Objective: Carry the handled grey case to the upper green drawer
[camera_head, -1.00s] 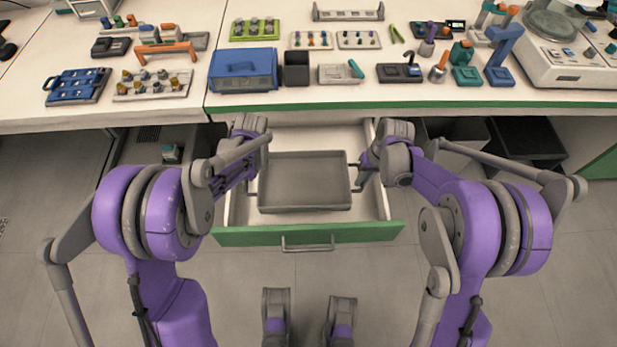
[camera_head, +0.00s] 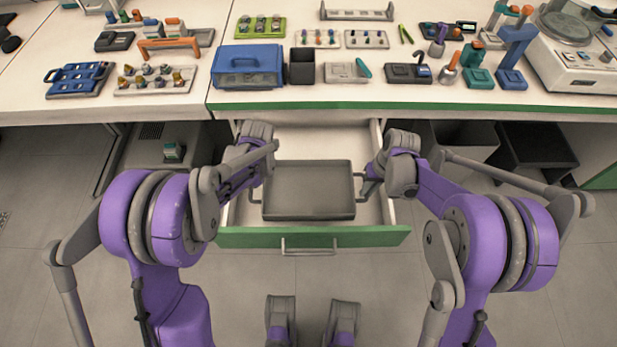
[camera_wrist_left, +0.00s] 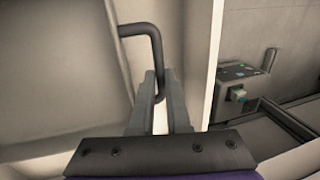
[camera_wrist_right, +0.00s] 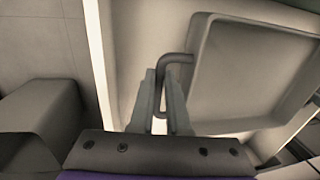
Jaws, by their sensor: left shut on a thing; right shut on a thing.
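The grey case (camera_head: 313,185) is a shallow open tray with a bar handle on each side. In the head view it is level, inside or just above the open green-fronted drawer (camera_head: 313,237); the exact height is hard to tell. My left gripper (camera_wrist_left: 160,90) is shut on the case's left handle (camera_wrist_left: 143,30). My right gripper (camera_wrist_right: 161,90) is shut on the right handle (camera_wrist_right: 175,58). In the head view both gripper tips are mostly hidden by the wrists. The drawer's pale floor shows behind the case.
The bench (camera_head: 400,96) above the drawer holds a blue box (camera_head: 247,68), a black bin (camera_head: 301,66) and several small tools and racks. A dark stool-like block (camera_head: 537,150) stands under the bench at the right.

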